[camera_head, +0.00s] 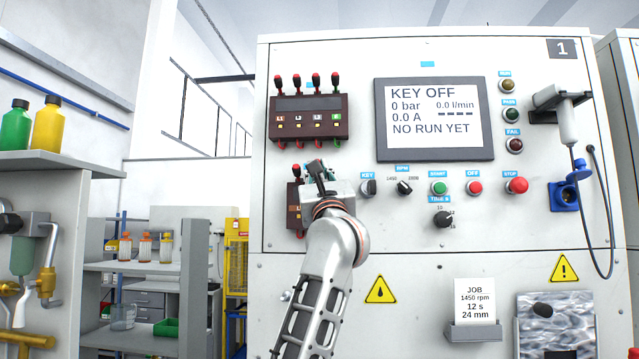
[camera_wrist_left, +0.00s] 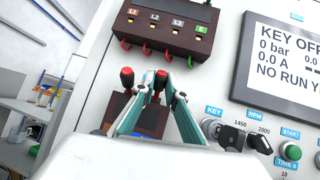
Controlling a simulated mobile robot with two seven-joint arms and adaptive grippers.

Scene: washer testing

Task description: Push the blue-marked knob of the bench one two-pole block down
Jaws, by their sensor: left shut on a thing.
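The two-pole block (camera_head: 293,207) is a small dark red box on the panel of bench one, below the larger four-lever block. My left gripper (camera_head: 318,175) covers most of it in the head view. In the left wrist view the block (camera_wrist_left: 118,104) shows two upright red-topped knobs, a left knob (camera_wrist_left: 127,77) and a right knob (camera_wrist_left: 161,79). The fingers of my left gripper (camera_wrist_left: 156,84) are closed around the right knob; the left knob is outside them. My right gripper is not in view.
The four-lever block (camera_head: 309,130) with hanging plugs is just above. The screen (camera_head: 434,118) reads KEY OFF. The key switch (camera_head: 368,187) and RPM dial (camera_head: 404,187) are close on the right. Shelves with bottles stand at the left.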

